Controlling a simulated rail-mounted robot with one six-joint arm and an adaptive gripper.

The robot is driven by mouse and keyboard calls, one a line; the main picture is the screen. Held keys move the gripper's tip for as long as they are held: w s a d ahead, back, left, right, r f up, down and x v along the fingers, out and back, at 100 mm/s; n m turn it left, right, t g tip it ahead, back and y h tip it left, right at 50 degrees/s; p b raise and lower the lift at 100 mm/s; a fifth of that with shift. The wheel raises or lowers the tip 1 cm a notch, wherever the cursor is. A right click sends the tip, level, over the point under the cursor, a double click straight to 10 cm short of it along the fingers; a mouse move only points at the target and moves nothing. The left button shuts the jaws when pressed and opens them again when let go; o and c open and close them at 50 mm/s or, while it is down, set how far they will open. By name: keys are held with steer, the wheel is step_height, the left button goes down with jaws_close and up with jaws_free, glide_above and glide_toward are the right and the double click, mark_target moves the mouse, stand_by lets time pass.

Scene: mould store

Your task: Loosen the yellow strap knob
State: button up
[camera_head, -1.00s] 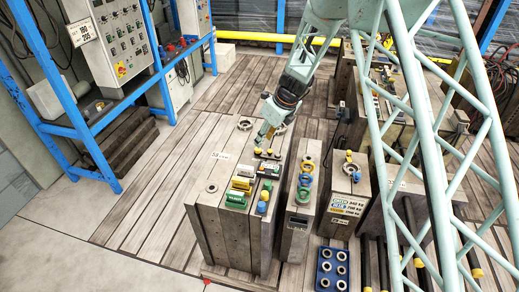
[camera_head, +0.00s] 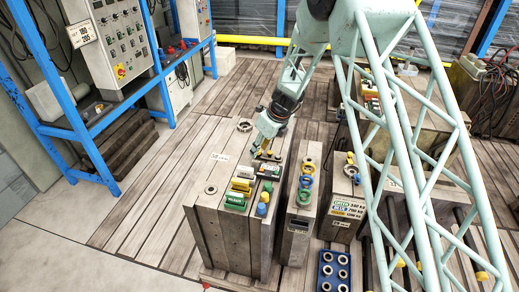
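Several yellow parts are in view, and I cannot tell which is the strap knob. A yellow piece (camera_head: 241,184) sits between a white and a green (camera_head: 235,201) piece on top of the large grey mould block (camera_head: 228,236). A small yellow-topped knob (camera_head: 265,197) stands beside them, above a blue one (camera_head: 262,210). A yellow ring (camera_head: 307,168) lies on the narrow block to the right, with a blue and a green ring nearer. My gripper (camera_head: 258,151) points down over the far part of the large block, behind these pieces. Its fingers are too small to read as open or shut.
Dark connector-like pieces (camera_head: 269,171) lie close below my gripper. A third block with labels (camera_head: 346,208) stands to the right. A blue tray of rings (camera_head: 334,270) is on the floor in front. A blue rack (camera_head: 85,130) stands left, with clear plank floor between.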

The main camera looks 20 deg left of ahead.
steer(key=shift+c, duration=0.6)
steer(key=c, duration=0.7)
steer(key=shift+c, duration=0.2)
